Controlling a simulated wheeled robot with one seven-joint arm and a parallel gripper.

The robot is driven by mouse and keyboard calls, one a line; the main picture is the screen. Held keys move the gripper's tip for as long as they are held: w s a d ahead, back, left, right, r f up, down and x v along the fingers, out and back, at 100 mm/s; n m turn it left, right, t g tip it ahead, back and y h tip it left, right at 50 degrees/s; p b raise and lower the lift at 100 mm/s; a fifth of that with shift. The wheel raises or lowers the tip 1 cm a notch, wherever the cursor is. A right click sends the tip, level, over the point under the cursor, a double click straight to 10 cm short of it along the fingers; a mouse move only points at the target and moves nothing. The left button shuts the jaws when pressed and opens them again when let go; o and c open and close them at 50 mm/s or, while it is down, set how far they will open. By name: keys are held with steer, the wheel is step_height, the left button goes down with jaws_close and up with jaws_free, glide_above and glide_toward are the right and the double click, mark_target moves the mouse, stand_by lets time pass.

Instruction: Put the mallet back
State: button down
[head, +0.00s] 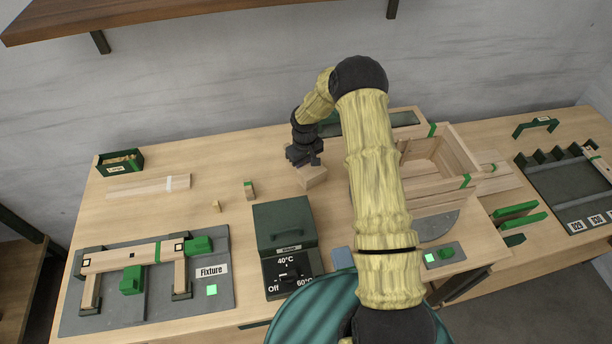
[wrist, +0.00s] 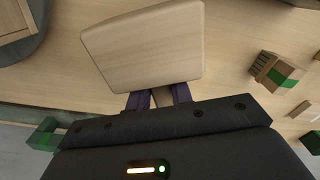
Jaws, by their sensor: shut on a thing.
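The mallet (head: 312,178) has a pale wooden block head. In the wrist view the mallet head (wrist: 145,45) fills the upper middle, just beyond the fingers. My gripper (head: 303,158) is over the back middle of the table. In the wrist view my gripper (wrist: 156,98) is shut on a pale wooden piece of the mallet, which seems to be its handle. Most of the handle is hidden by the gripper. I cannot tell whether the mallet head touches the table.
A wooden crate (head: 455,150) stands right of my arm, with a dark green tray (head: 405,118) behind. A green heater box (head: 285,226) and the fixture (head: 215,262) are in front.

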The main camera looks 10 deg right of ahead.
steer(key=shift+f, duration=0.65)
step_height(320, 180, down, 3)
steer(key=shift+w+d+f+p, duration=0.1)
steer(key=shift+f+p, duration=0.1)
steer(key=shift+p, duration=0.75)
steer(key=shift+a+f, duration=0.2)
steer(key=shift+f, duration=0.2)
steer(key=shift+d, duration=0.1)
steer(key=c, duration=1.3)
jaws_free()
steer(key=shift+d+f, duration=0.1)
steer(key=shift+f, duration=0.05)
steer(key=shift+o, duration=0.2)
steer(key=shift+s, duration=0.2)
steer(key=shift+w+r, duration=0.1)
steer(key=shift+r, duration=0.1)
